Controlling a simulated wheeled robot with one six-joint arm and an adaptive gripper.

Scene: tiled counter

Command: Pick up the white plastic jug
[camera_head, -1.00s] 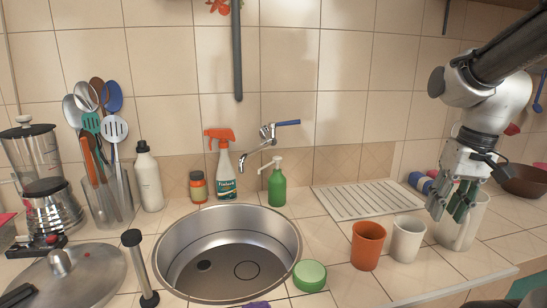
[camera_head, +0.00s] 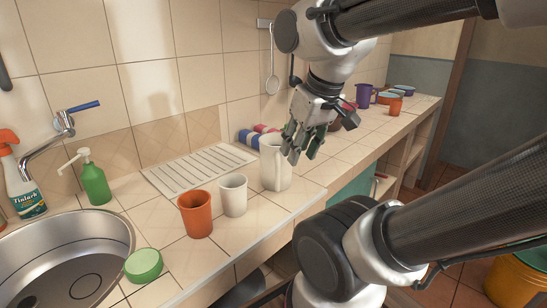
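The white plastic jug (camera_head: 275,172) stands upright on the tiled counter, right of a white cup. My gripper (camera_head: 291,152) comes down from the upper right, fingers pointing down. Its fingers overlap the upper right part of the jug in this view and look spread apart. They hide part of the jug's rim and right side. I cannot tell whether they touch the jug or stand in front of it.
A white cup (camera_head: 233,195) and an orange cup (camera_head: 195,214) stand left of the jug. A ribbed drainboard (camera_head: 198,170) lies behind them. Blue-and-white rolls (camera_head: 249,139) are behind the jug. The counter's front edge runs close by.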

